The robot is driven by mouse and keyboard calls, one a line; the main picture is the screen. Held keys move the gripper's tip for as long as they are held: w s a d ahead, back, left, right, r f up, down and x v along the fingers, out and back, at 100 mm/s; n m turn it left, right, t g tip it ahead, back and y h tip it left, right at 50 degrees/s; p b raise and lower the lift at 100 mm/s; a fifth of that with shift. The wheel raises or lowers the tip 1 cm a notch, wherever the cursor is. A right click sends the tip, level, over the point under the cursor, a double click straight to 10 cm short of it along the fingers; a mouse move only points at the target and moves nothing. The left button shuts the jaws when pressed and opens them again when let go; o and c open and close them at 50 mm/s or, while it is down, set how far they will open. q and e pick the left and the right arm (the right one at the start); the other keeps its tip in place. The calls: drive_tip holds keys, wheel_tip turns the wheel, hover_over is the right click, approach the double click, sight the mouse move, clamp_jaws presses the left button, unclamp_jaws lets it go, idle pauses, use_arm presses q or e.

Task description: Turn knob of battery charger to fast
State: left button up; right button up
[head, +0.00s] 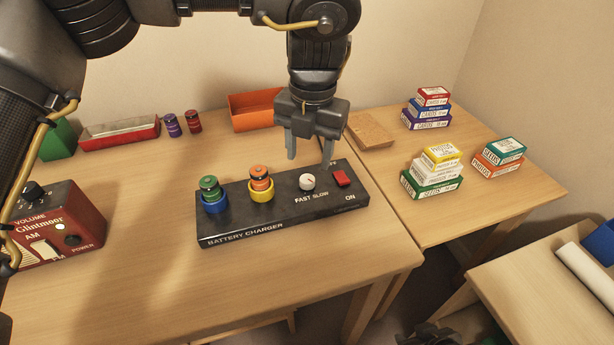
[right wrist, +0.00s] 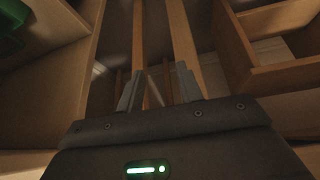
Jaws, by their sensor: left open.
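The black battery charger (head: 226,232) lies on the desk in the head view. Its white knob (head: 307,182) sits above the words FAST and SLOW; I cannot tell which word it points to. A red switch (head: 341,178) marked ON is to the right of the knob. A green battery (head: 209,187) stands in a blue holder and an orange battery (head: 260,177) in a yellow one. My left gripper (head: 309,159) is open, pointing down, just behind and above the knob, with nothing visible between its fingers. My right gripper (right wrist: 158,90) is open and empty in the right wrist view.
A red radio (head: 75,215) stands at the left. A red tray (head: 119,132), purple and dark red batteries (head: 172,126) and an orange bin (head: 252,112) line the back. Stacked card boxes (head: 432,180) occupy the right desk. The desk in front of the charger is clear.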

sight(307, 179)
use_arm(q)
wheel_tip(307, 179, down, 6)
drive_tip(key=shift+a+r+b, duration=0.1)
drive_tip(key=shift+b, duration=0.35)
use_arm(e)
drive_tip(key=w+a+t, duration=0.1)
drive_tip(key=w+a+r+t, duration=0.1)
drive_tip(key=w+r+y, duration=0.1)
drive_tip(key=shift+w+a+n+t, duration=0.3)
drive_tip(key=shift+w+a+t, duration=0.1)
use_arm(q)
drive_tip(key=shift+c, duration=0.3)
drive_tip(key=c, duration=0.9)
